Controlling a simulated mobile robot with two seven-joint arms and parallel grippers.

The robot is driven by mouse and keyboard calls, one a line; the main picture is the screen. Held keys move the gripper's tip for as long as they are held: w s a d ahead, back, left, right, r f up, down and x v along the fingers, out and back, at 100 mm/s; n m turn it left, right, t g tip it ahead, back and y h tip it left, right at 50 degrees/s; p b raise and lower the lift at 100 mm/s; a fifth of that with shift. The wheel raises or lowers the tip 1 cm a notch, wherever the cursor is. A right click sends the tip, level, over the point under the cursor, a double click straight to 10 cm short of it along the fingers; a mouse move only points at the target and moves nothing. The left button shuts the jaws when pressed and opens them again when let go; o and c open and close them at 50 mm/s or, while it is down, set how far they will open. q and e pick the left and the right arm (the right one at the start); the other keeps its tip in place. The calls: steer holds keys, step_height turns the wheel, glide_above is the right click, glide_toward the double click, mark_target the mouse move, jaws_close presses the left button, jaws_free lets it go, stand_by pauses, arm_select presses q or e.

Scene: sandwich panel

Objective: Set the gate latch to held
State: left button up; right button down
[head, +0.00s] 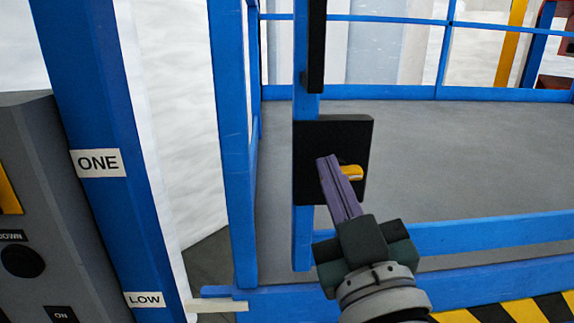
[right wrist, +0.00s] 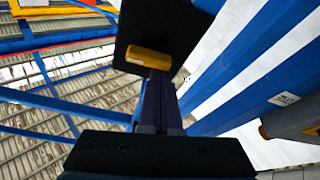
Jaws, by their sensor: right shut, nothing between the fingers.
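The gate latch is a black plate (head: 355,133) on a blue gate post, with a short yellow handle (head: 352,173) that sticks out to the right in the head view. My right gripper (head: 328,161) has its purple fingers together and empty, in front of the plate and just left of the handle. In the right wrist view the yellow handle (right wrist: 148,58) lies across the black plate (right wrist: 185,35), at the tips of the shut fingers (right wrist: 160,82). I cannot tell whether the fingers touch the handle. My left gripper is out of view.
Blue rails (head: 480,232) enclose a grey platform floor (head: 460,150). A blue post (head: 95,130) at the left carries labels ONE (head: 98,163) and LOW (head: 144,299). A grey control box (head: 50,215) with a black knob (head: 22,261) stands at the far left. Yellow-black stripes (head: 500,309) run along the lower right.

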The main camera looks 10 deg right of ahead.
steer(key=shift+a+f+n+y+p, duration=0.15)
steer(key=shift+n+y+p, duration=0.25)
steer(key=shift+n, duration=0.6)
steer(key=shift+d+f+n+y+p, duration=0.1)
steer(key=shift+n+y+p, duration=0.3)
steer(key=shift+n, duration=0.6)
steer(key=shift+a+f+n+g+y+p, duration=0.15)
steer(key=shift+n+g+y+p, duration=0.2)
steer(key=shift+n, duration=0.55)
steer(key=shift+d+f+n+g+y+p, duration=0.1)
steer(key=shift+n+g+y+p, duration=0.25)
steer(key=shift+n, duration=0.55)
steer(key=shift+f+n+y+p, duration=0.15)
steer(key=shift+n+y+p, duration=0.15)
steer(key=shift+n+p, duration=0.5)
steer(key=shift+f+n+g, duration=0.1)
steer(key=shift+n+g, duration=0.3)
steer(key=shift+n, duration=0.6)
steer(key=shift+f+n+g+p, duration=0.15)
steer(key=shift+n+g+p, duration=0.15)
steer(key=shift+n+p, duration=0.5)
steer(key=shift+d+f+n+g+y+p, duration=0.1)
steer(key=shift+f+n+g+y+p, duration=0.1)
steer(key=shift+n, duration=0.65)
steer(key=shift+d+f+n+g+y+p, duration=0.1)
steer(key=shift+n+g+p, duration=0.1)
steer(key=shift+n, duration=0.65)
steer(key=shift+r, duration=0.1)
